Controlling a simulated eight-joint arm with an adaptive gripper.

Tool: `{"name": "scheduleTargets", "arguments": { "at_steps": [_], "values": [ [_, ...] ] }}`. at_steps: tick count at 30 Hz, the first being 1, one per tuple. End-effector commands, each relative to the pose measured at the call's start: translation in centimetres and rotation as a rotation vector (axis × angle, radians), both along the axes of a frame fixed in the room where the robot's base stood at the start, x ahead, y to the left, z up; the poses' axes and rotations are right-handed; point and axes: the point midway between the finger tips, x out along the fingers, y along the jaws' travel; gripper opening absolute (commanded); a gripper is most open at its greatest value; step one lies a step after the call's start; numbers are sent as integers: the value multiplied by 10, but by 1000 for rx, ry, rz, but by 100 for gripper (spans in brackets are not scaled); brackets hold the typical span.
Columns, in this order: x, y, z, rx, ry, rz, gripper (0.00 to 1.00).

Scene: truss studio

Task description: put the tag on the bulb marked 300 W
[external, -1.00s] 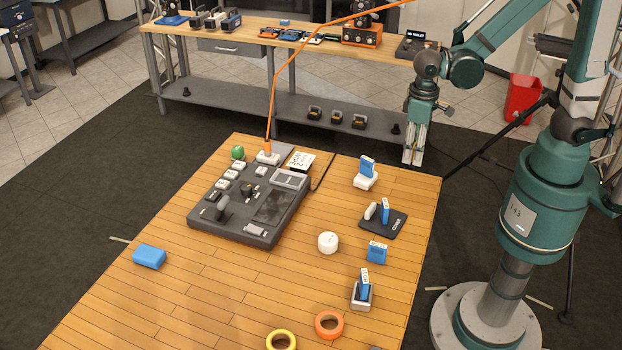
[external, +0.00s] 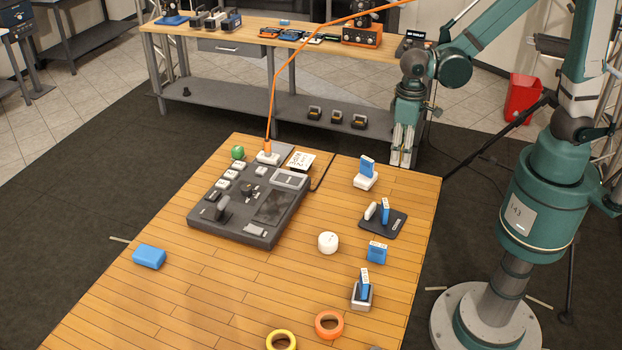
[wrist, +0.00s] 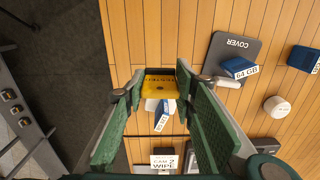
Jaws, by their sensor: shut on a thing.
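In the wrist view, my gripper (wrist: 160,92) is shut on a small yellow tag (wrist: 160,86) with dark lettering too small to read. No bulb marked 300 W can be made out. Several blue cards have white labels. One blue card (external: 367,165) stands in a white holder (external: 364,181), partly hidden under the tag in the wrist view. Another card (external: 385,210), reading 64 GB in the wrist view (wrist: 240,67), stands on a dark mat marked COVER (external: 397,223).
A blue card (external: 377,252) stands alone; another (external: 364,281) is in a grey holder. A white round piece (external: 328,242), orange ring (external: 329,325) and yellow ring (external: 281,341) lie nearby. A dark control panel (external: 248,232) and a card reading WIPE (wrist: 164,161) lie left.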

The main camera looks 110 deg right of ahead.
Motion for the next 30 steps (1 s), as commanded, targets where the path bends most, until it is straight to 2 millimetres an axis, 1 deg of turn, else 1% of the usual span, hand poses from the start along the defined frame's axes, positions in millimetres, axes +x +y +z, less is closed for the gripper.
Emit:
{"name": "scheduleTargets", "arguments": {
  "at_steps": [1, 8, 14, 20, 24, 27, 30],
  "values": [
    [14, 2, 3, 0, 0, 4, 18],
    [82, 15, 14, 0, 0, 10, 18],
    [142, 35, 22, 0, 0, 14, 18],
    [200, 60, 28, 0, 0, 19, 18],
    [239, 82, 32, 0, 0, 22, 18],
    [264, 98, 33, 0, 0, 24, 18],
    [285, 113, 34, 0, 0, 25, 18]
  ]
}}
